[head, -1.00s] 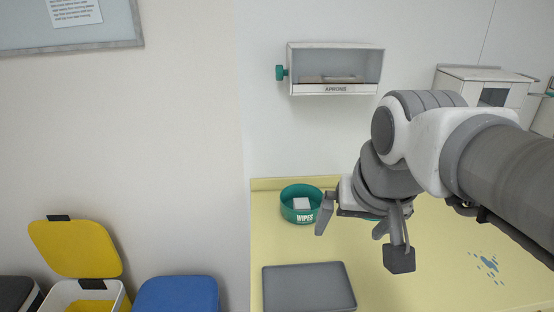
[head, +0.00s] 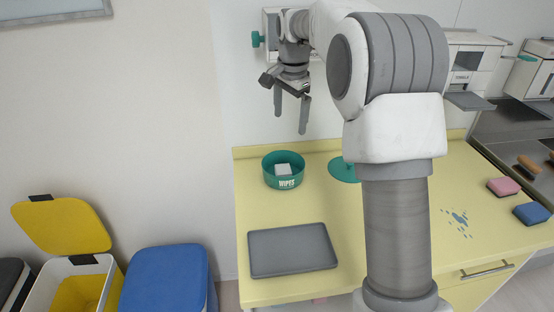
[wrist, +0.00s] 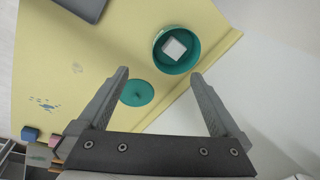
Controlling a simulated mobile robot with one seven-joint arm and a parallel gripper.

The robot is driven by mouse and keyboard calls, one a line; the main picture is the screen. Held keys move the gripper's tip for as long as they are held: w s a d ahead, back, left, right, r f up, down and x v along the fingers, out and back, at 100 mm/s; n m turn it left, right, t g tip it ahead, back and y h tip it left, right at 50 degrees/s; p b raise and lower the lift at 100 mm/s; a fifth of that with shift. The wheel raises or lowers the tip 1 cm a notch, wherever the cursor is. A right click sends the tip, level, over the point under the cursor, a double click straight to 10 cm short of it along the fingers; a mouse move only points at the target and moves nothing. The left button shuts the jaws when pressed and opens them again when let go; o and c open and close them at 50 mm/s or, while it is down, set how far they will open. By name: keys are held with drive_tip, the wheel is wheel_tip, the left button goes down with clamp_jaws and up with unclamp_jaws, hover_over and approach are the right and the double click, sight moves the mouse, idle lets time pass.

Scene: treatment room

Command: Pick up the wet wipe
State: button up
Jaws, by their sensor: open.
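The wet wipe (head: 283,169) is a small white square block lying inside a round teal tub (head: 285,184) marked WIPES, on the yellow counter. In the wrist view the wipe (wrist: 174,48) lies in the teal tub (wrist: 160,60), beyond the fingertips. My gripper (head: 290,118) is open and empty, pointing down, in the air above and slightly behind the tub. In the wrist view my gripper (wrist: 159,72) has its two fingers wide apart.
A teal round lid (head: 343,170) lies right of the tub, partly behind my arm. A grey tray (head: 292,250) lies in front. Blue spots (head: 458,220), a pink sponge (head: 503,187) and a blue sponge (head: 531,213) are at right. A wall box hangs behind my gripper.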

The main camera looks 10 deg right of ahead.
drive_tip(key=w+f+m+g, duration=0.1)
drive_tip(key=w+f+m, duration=0.2)
drive_tip(key=w+f, duration=0.35)
drive_tip(key=m+g+p, duration=0.1)
drive_tip(key=m, duration=0.2)
hover_over(283, 169)
wheel_tip(283, 169, down, 12)
drive_tip(key=shift+w+d+r, duration=0.1)
drive_tip(key=shift+w+d, duration=0.05)
drive_tip(key=shift+w, duration=0.1)
drive_tip(key=f, duration=0.7)
drive_tip(key=shift+s+f, duration=0.2)
drive_tip(key=shift+c, duration=0.2)
